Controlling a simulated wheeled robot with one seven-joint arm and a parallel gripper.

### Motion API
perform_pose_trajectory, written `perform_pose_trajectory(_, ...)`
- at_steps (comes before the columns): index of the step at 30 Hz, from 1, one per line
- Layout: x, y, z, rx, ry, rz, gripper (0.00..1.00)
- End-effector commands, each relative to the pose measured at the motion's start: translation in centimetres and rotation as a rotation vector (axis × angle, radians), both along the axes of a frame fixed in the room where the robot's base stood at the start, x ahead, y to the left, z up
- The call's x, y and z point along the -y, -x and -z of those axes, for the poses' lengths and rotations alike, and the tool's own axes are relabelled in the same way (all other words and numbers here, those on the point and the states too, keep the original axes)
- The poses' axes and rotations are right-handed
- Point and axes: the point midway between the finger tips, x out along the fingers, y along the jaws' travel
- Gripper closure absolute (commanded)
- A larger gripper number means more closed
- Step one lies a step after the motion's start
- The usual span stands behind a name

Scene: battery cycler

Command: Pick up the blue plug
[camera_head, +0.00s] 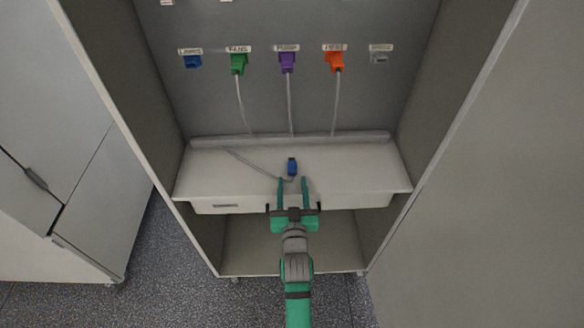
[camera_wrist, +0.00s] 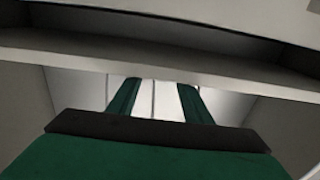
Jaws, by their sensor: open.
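The blue plug (camera_head: 292,166) lies on the white shelf (camera_head: 350,178) inside the cabinet, with a grey cable running from it to the back left. My gripper (camera_head: 292,181) is open, with its two green fingers pointing at the plug. The plug shows just beyond the fingertips, in line with the gap between them; I cannot tell the height difference. A blue socket (camera_head: 193,62) is on the back panel at the left.
Green (camera_head: 238,64), purple (camera_head: 287,63) and orange (camera_head: 335,63) plugs sit in the back panel, their cables hanging to the shelf's rear. A grey socket (camera_head: 380,58) is at the right. Cabinet side walls flank the shelf. The shelf top beside the plug is clear.

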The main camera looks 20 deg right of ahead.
Motion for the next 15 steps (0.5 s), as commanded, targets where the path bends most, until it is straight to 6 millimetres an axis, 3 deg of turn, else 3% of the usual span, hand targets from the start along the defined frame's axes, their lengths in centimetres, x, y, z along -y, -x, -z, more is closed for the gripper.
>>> perform_pose_trajectory(8, 0.7, -1.6, -0.1, 0.000, -0.001, 0.004, 0.55)
perform_pose_trajectory(15, 1.7, -4.8, -0.1, 0.000, -0.001, 0.004, 0.55)
